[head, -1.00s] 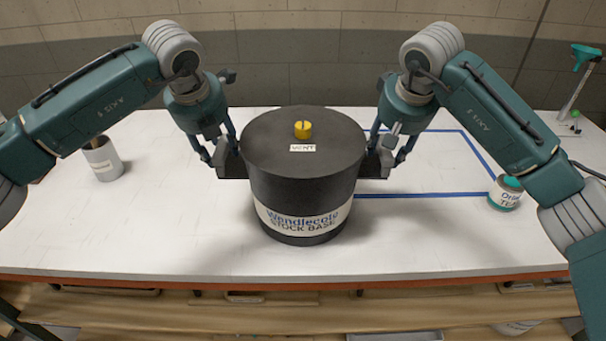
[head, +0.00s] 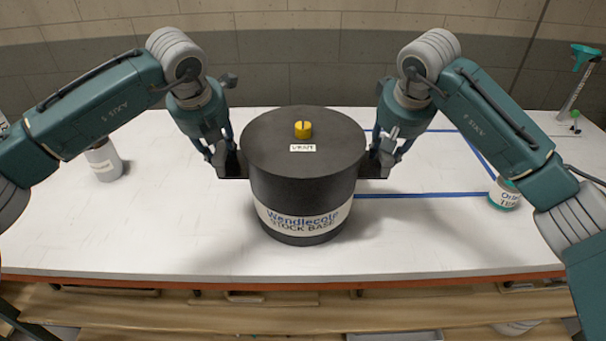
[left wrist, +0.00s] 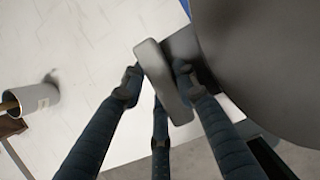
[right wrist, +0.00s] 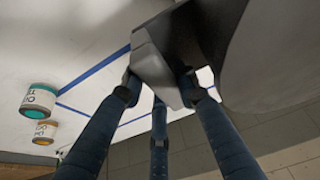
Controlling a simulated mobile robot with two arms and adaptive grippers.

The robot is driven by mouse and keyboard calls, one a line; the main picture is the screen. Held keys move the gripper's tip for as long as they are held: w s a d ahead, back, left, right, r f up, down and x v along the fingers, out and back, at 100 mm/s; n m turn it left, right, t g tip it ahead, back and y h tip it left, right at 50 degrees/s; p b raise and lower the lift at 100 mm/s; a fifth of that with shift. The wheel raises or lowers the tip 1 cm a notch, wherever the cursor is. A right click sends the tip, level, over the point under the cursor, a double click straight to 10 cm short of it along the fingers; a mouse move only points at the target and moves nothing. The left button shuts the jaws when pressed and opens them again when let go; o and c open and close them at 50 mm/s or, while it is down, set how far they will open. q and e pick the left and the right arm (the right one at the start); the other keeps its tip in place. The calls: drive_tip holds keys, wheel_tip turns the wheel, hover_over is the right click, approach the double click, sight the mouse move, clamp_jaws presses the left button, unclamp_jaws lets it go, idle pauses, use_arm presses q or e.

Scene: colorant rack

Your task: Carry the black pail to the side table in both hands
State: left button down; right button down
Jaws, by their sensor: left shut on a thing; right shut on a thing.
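The black pail (head: 302,190) is upright at the middle of the white table (head: 130,225) in the head view. It has a yellow cap (head: 303,130) on its lid and a "Wendlecote STOCK BASE" label. My left gripper (head: 226,165) is shut on the grip at the pail's left side; the grey grip shows between its fingers in the left wrist view (left wrist: 163,82). My right gripper (head: 380,163) is shut on the grip at the right side, also seen in the right wrist view (right wrist: 157,72). I cannot tell whether the pail's base touches the table.
A grey can (head: 104,162) stands at the left. A small labelled pot (head: 504,195) stands at the right beside my right arm. Blue tape (head: 420,195) marks an area behind and right of the pail. A teal-topped stand (head: 585,60) is at the back right.

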use_arm(q)
drive_tip(key=shift+w+r, duration=0.15)
drive_tip(key=shift+r, duration=0.1)
use_arm(e)
drive_tip(key=shift+w+r, duration=0.15)
drive_tip(key=shift+r, duration=0.1)
